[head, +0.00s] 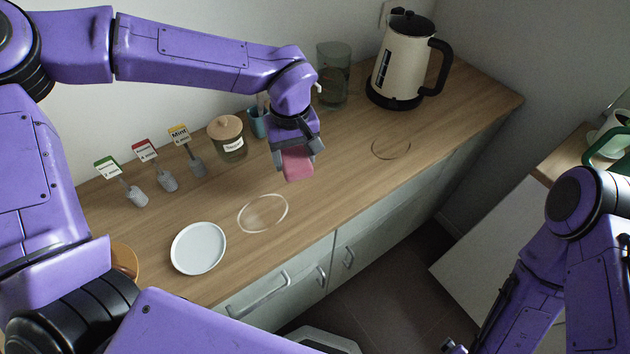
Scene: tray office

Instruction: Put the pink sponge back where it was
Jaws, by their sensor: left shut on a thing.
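The pink sponge (298,164) is in the jaws of my left gripper (297,150), which is shut on it. The gripper points down and holds the sponge over the wooden counter (330,190), right of the sugar jar. The sponge's top is partly hidden by the jaws. I cannot tell exactly how far it is above the wood. A pale ring outline (263,213) and a dark ring outline (391,146) show on the counter, with no object standing in either. My right arm comes down at the right, and its gripper is too cut off at the bottom edge to read.
A white plate (198,248) lies at the front left, near an orange cup (125,258). Along the back stand several tagged holders (167,182), a sugar jar (231,143), a blue cup (257,123), a glass (333,85) and a kettle (402,62). The counter's front right is clear.

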